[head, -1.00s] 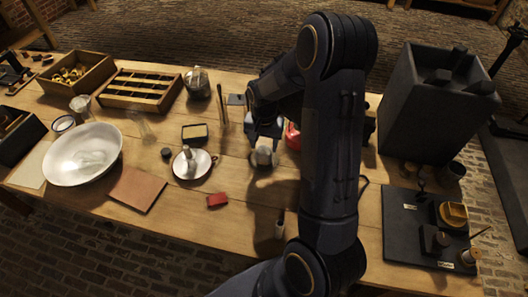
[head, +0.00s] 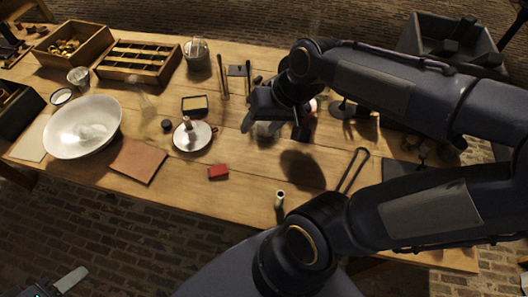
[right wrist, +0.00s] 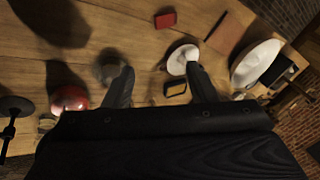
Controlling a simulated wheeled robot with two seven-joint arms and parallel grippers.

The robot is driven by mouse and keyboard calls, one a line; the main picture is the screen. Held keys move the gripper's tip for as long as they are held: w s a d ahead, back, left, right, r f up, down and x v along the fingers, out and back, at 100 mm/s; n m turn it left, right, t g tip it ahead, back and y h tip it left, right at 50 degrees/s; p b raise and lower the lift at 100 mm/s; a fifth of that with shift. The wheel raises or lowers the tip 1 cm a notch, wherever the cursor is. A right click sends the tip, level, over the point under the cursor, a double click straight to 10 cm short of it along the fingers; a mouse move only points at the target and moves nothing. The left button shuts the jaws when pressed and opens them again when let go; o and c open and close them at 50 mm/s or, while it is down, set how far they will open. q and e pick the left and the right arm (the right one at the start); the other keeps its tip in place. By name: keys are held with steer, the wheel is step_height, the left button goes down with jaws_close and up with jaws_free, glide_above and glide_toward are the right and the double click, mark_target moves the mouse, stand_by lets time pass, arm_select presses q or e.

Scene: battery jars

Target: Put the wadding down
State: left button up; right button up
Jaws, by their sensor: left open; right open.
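I cannot pick out the wadding with certainty. A pale lump (head: 92,132) lies in the white bowl (head: 58,143) at the left of the table, and I cannot tell what it is. My right gripper (head: 273,129) is over the middle of the table. It is open, with nothing seen between its fingers; they also show apart in the right wrist view (right wrist: 160,72). A blurred grey, roundish thing (right wrist: 108,66) shows beside one finger there, partly hidden. My left gripper (head: 68,281) is only partly in view at the bottom left, open, away from the table.
A white dish with a candle-like stub (head: 187,124), a red block (head: 218,172) and a brown mat (head: 138,160) lie on the table. Wooden trays (head: 140,92) stand behind. A red round thing (right wrist: 68,98) is close to the right gripper. The front middle is mostly clear.

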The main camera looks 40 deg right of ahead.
steer(key=s+a+n+t, duration=0.1)
steer(key=s+a+n, duration=0.2)
steer(key=s, duration=0.3)
steer(key=shift+s+a+f+y, duration=0.15)
steer(key=shift+s+a+y, duration=0.15)
steer(key=shift+a, duration=0.5)
steer(key=shift+c, duration=0.3)
